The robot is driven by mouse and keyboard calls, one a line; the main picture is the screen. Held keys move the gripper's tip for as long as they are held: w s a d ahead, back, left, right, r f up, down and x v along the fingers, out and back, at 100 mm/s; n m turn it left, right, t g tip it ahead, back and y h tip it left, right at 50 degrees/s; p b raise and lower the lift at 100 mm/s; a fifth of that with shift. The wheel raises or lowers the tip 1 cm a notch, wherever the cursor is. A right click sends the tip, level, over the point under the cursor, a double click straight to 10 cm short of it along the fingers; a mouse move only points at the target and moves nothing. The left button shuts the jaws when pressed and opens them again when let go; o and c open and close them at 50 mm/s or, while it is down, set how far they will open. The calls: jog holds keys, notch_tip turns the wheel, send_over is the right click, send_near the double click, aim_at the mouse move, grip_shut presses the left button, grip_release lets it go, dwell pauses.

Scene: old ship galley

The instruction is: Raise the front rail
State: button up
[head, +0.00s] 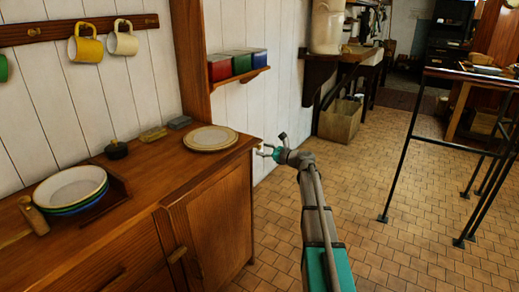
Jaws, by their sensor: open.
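My gripper (266,150) is open and seems empty, just right of the far right corner of the wooden dresser (225,205). My arm reaches up to it from the bottom of the head view. A small pale or brass-coloured piece shows near the dresser's corner by the fingertips; I cannot tell whether it is touched. I cannot clearly pick out a front rail; no raised rail shows along the front edge of the dresser top (140,190).
Mugs (86,44) hang above. A black-legged table (440,74) stands right; tiled floor between is clear.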

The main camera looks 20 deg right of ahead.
jog(key=shift+x, duration=1.05)
grip_shut()
